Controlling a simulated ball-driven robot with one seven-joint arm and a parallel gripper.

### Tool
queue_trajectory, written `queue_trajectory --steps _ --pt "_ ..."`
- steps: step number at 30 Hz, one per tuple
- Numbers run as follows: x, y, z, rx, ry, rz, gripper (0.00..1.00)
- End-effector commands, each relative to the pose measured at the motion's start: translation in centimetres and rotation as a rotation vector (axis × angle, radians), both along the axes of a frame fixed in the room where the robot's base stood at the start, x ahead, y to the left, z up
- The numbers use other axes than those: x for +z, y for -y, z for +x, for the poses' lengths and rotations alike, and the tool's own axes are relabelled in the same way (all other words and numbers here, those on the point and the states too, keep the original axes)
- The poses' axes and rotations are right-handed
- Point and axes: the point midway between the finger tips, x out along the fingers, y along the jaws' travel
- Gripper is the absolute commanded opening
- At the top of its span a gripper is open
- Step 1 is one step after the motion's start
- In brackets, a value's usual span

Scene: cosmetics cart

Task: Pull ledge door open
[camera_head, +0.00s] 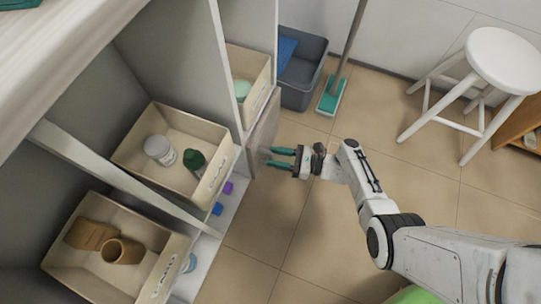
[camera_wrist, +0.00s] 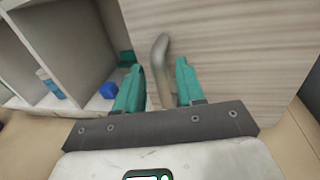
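The ledge door (camera_wrist: 235,50) is a pale wood-grain panel with a curved metal handle (camera_wrist: 160,65). In the head view the door (camera_head: 264,132) stands out from the cart's front at an angle, partly open. My gripper (camera_head: 270,157) is at the door's outer face, with its teal fingers pointing left. In the wrist view my gripper (camera_wrist: 157,80) has its fingers apart, one on each side of the handle, with visible gaps. The handle's lower end is hidden behind the gripper body.
Open bins with bottles (camera_head: 158,150) and brown containers (camera_head: 123,251) fill the cart shelves. Small purple (camera_head: 228,187) and blue (camera_head: 217,208) items lie on the low ledge. A grey bin (camera_head: 303,85), teal broom (camera_head: 331,97) and white stool (camera_head: 504,60) stand behind. Floor right of the door is clear.

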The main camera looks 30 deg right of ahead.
Motion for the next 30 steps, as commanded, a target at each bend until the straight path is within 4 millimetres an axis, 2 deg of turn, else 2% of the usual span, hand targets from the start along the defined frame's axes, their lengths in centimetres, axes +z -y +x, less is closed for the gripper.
queue_trajectory --steps 6,16,28,30 --pt "-0.1 -1.4 1.3 0.001 0.001 -0.001 0.39" --pt "0.0 -1.6 1.5 0.000 0.001 -0.001 0.39" --pt "0.0 -1.6 1.5 0.001 0.001 -0.001 0.00" --pt "0.0 -1.6 1.5 0.001 0.001 -0.001 0.00"
